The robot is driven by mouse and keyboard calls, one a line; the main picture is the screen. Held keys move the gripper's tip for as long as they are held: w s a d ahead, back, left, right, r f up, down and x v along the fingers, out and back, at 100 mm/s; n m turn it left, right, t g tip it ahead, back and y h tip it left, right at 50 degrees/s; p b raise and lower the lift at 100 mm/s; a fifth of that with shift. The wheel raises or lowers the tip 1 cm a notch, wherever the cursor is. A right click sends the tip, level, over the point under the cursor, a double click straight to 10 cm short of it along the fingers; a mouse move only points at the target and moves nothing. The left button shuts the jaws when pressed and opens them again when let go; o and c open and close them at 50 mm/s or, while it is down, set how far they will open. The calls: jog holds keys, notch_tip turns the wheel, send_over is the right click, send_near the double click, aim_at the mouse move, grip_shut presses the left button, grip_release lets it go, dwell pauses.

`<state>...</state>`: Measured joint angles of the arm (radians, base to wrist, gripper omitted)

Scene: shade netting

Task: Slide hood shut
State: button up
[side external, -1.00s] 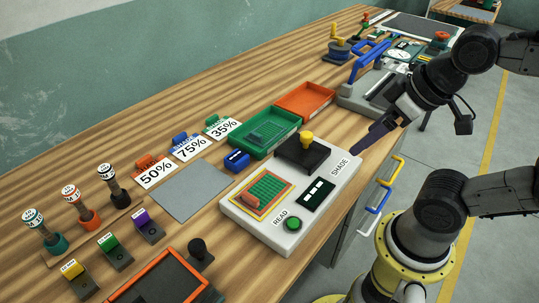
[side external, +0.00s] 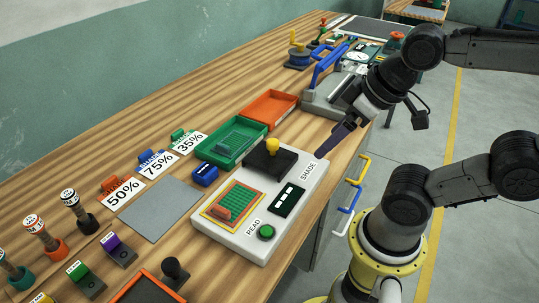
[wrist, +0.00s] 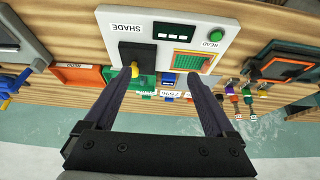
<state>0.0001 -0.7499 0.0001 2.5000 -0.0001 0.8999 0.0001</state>
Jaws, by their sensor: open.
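The hood is a black sliding block (side external: 270,163) with a yellow knob (side external: 272,145), on the white shade meter (side external: 238,246). It sits at the far end of the meter, clear of the green netting sample (side external: 237,199) in its orange frame, which is uncovered. In the wrist view the hood (wrist: 138,52) and its knob (wrist: 135,69) lie by the left finger. My gripper (side external: 323,154) is open and empty, beside the meter's SHADE end, right of the hood. The wrist view shows its two purple fingers (wrist: 162,74) spread apart. I cannot tell whether a finger touches the meter.
A green tray (side external: 231,142) and an orange tray (side external: 271,107) stand behind the meter. A blue-handled press (side external: 325,62) is beyond, near my arm. A grey mat (side external: 160,208), percentage cards (side external: 158,165) and stamps (side external: 78,212) lie left. A black-knobbed item (side external: 174,270) is in front.

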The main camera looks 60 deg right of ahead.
dwell(0.3)
jog(key=c, duration=0.3)
jog(key=w+d+r+n+g, duration=0.2)
jog(key=w+r+n, duration=0.1)
jog(key=w+r, duration=0.35)
jog(key=g, duration=0.4)
send_over(273, 141)
notch_tip(273, 141, down, 5)
notch_tip(273, 141, down, 14)
jog(key=shift+r, duration=0.25)
grip_shut()
